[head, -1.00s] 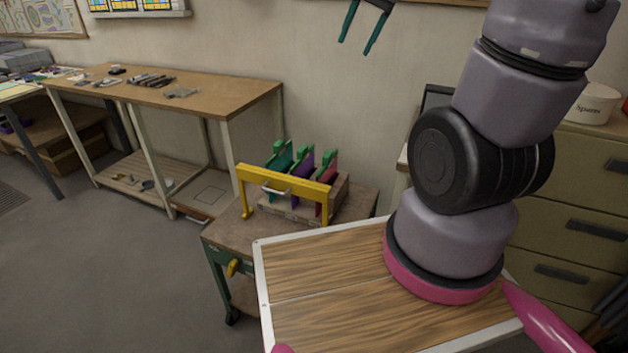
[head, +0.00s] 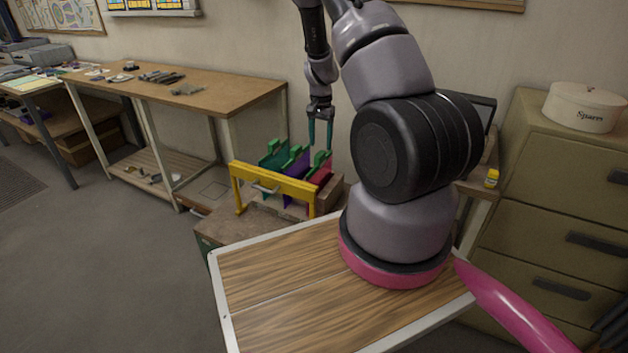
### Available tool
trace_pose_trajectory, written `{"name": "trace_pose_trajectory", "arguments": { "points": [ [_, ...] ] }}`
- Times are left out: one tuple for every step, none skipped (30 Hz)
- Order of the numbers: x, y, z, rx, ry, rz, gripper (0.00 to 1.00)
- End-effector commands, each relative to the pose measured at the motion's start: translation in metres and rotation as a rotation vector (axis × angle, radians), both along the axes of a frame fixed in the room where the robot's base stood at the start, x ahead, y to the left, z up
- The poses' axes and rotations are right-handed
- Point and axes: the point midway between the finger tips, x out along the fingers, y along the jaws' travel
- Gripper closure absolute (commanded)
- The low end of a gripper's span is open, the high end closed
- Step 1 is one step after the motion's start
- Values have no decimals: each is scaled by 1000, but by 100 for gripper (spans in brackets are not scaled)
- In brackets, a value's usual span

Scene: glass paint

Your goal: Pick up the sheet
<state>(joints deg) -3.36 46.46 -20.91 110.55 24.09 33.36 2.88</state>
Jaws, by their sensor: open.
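Upright coloured sheets stand side by side in a rack on a small cart: a green sheet (head: 273,160), a purple sheet (head: 297,166) and a red sheet (head: 322,176). Each seems to have a green grip piece on top. A yellow frame (head: 272,183) with a pale handle crosses in front and hides their lower parts. My gripper (head: 320,145) points down with its two teal fingers apart and empty. In the picture its tips are just above the red sheet's green grip (head: 320,158); whether they touch it I cannot tell.
A wooden workbench (head: 190,90) with tools stands at left. Drawers (head: 570,190) with a round white box (head: 584,106) stand at right. A small yellow-capped pot (head: 491,178) is on a surface behind my arm. The wall is close behind the cart (head: 225,222).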

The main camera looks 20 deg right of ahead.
Motion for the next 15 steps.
{"name": "trace_pose_trajectory", "arguments": {
  "points": [
    [-1, -1, -7, -1, 4, -2, 38],
    [-1, -1, -11, -1, 5, -1, 38],
    [-1, -1, -17, -1, 5, 0, 38],
    [-1, 0, -22, -1, 6, -1, 38],
    [-1, 0, -27, -1, 6, -2, 38],
    [-1, -1, -34, -1, 5, -1, 38],
    [-1, -1, -39, -1, 6, -1, 38],
    [-1, 0, -43, 0, 5, -2, 38],
    [-1, 0, -47, 1, 4, -1, 38],
    [-1, 0, -50, 0, 4, 0, 38],
    [-1, 0, -53, -1, 4, 0, 38],
    [-1, 0, -55, 0, 4, 0, 38],
    [-1, 0, -56, 0, 4, 0, 38],
    [-1, 0, -57, 0, 4, 0, 38],
    [-1, 0, -59, 0, 4, -1, 38]
  ]
}}
